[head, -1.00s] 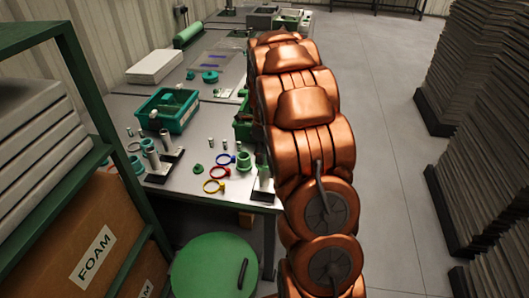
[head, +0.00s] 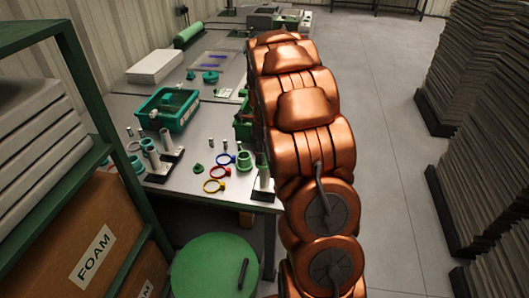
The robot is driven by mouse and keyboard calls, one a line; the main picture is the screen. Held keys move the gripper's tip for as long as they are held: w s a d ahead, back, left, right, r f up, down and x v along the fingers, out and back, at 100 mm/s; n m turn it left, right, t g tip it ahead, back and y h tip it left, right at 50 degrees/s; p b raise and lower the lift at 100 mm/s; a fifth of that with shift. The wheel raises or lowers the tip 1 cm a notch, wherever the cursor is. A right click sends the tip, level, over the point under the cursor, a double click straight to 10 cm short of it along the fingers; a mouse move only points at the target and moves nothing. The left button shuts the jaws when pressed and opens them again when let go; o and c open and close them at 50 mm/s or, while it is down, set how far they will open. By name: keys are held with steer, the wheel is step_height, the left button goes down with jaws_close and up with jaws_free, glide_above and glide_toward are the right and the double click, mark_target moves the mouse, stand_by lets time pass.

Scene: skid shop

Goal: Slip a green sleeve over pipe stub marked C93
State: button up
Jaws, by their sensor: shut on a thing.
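A grey pipe stub (head: 264,179) stands upright on a dark base at the table's front right corner, close to my arm. Two more pipe stubs stand on dark bases at the left, one nearer (head: 154,161) and one farther (head: 166,141). No C93 marking is readable. A green sleeve (head: 244,161) stands on the table just left of my arm. Teal sleeves (head: 138,165) stand at the left edge, beside the nearer stub. My gripper is hidden behind my copper-coloured arm, so its hold cannot be seen.
A teal bin (head: 168,109) stands behind the stubs. Red, blue and yellow rings (head: 214,186) and a small green part (head: 198,169) lie in front. A round green stool (head: 215,266) is below the table's front edge. A shelf (head: 60,30) closes the left side.

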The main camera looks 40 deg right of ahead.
steer(key=shift+f+b, duration=1.2)
steer(key=shift+f, duration=1.45)
stand_by(2.4)
steer(key=o, duration=1.2)
steer(key=shift+r, duration=0.1)
step_height(320, 180, up, 11)
steer(key=p, duration=0.2)
steer(key=shift+p, duration=0.35)
stand_by(1.0)
